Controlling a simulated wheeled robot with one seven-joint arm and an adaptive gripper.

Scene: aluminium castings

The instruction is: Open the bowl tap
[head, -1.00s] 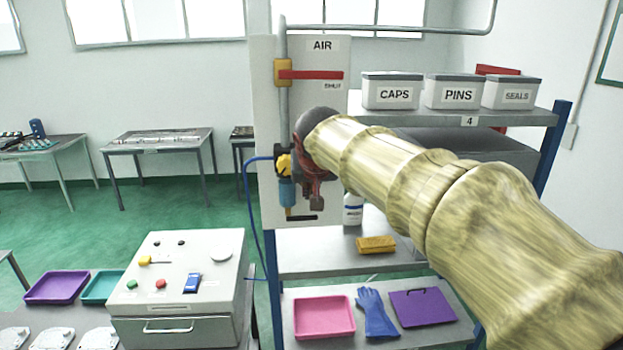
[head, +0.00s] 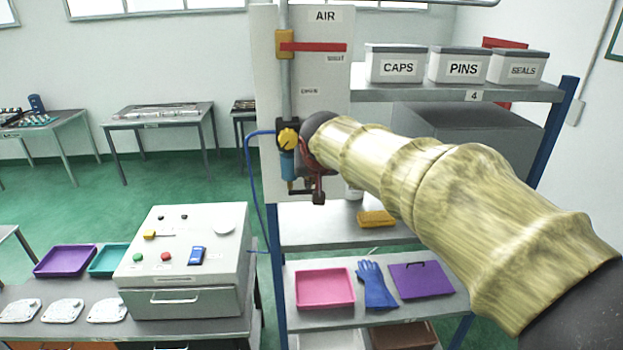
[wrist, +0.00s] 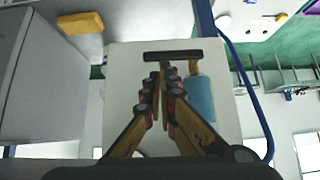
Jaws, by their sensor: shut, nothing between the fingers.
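The bowl tap is a small tap with a black bar handle (wrist: 172,57) and a brass body (wrist: 194,67), under the blue filter bowl (wrist: 201,98) on the white AIR panel (head: 268,80). In the upside-down wrist view the handle lies crosswise. In the head view the bowl (head: 287,165) shows left of my gripper (head: 318,195), which partly covers the handle. My gripper (wrist: 164,72) is shut and empty, its fingertips close to the handle's middle in the wrist view. I cannot tell if they touch it.
A red lever (head: 313,47) lies horizontal by the SHUT label higher on the panel. A shelf (head: 430,95) with labelled boxes stands right. A yellow sponge (head: 376,218) lies below.

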